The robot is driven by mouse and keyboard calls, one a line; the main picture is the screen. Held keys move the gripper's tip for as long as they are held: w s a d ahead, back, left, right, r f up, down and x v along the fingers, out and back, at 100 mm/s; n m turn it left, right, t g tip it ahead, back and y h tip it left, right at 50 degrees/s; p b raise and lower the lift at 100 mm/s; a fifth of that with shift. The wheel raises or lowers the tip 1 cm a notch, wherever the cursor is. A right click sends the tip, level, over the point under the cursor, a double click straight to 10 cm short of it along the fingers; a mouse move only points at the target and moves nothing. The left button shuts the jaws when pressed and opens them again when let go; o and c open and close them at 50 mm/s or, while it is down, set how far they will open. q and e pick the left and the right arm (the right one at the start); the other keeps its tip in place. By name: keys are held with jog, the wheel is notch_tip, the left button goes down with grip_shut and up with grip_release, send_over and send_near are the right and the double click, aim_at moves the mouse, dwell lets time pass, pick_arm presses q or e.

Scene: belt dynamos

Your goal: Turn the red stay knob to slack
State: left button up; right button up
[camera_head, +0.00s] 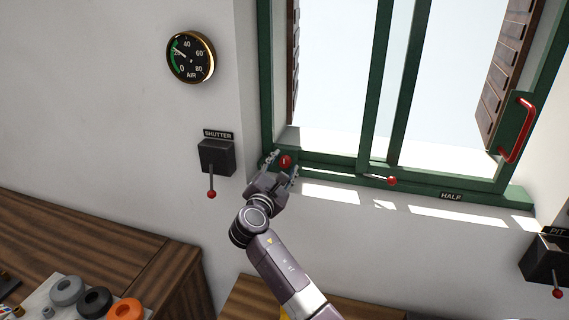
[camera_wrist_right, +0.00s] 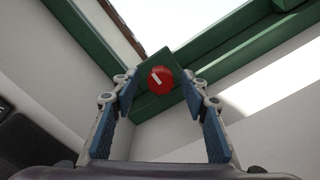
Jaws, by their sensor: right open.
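The red stay knob (camera_head: 285,161) sits at the lower left corner of the green window frame. In the right wrist view the knob (camera_wrist_right: 160,80) shows face on, with a white pointer mark slanting to the upper left. My right gripper (camera_head: 282,164) is open. Its two fingers (camera_wrist_right: 160,105) stand on either side of the knob in the picture; I cannot tell whether they touch it. No label for the knob's settings is readable. My left gripper is not in view.
The shutter lever box (camera_head: 216,157) is on the wall to the left. A red-tipped lever (camera_head: 391,181) lies on the sill near the HALF label (camera_head: 451,196). A red window handle (camera_head: 519,130) and the pit lever box (camera_head: 547,262) are at right. Wooden counters (camera_head: 150,262) stand below.

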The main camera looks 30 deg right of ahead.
jog(key=v, duration=1.1)
jog(key=shift+s+f, duration=0.1)
